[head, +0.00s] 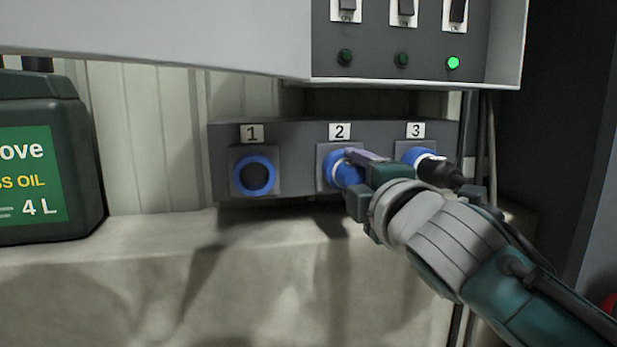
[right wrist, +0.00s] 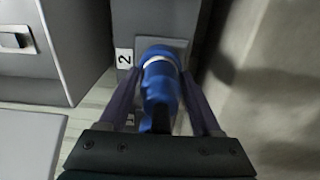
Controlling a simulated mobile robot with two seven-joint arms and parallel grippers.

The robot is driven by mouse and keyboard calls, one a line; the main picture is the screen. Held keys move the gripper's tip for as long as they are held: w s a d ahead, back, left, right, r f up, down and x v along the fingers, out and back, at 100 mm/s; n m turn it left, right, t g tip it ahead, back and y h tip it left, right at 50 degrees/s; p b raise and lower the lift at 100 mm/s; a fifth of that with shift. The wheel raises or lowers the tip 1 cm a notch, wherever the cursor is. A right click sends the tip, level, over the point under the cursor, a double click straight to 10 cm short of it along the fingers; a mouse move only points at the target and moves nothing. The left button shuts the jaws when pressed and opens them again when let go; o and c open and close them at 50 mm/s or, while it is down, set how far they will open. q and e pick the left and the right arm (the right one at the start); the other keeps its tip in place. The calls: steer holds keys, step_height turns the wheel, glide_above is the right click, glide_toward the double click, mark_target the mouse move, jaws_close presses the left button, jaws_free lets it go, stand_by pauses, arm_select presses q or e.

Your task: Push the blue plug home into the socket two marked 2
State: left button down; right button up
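The blue plug (right wrist: 160,86) has a pale band near its front and a dark rear end. My right gripper (right wrist: 160,84) has a finger on each side of it, and the fingertips look closed against its sides. The plug's front is at socket two (head: 326,168), under the label 2 (head: 340,132). It points into the socket, but the frames do not show how deep it sits. In the head view, my right gripper (head: 362,174) hides much of the plug. My left gripper is not in view.
Socket one (head: 255,175) is empty, left of socket two. An oil can (head: 75,150) stands left.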

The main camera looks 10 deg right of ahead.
steer(key=o, duration=0.3)
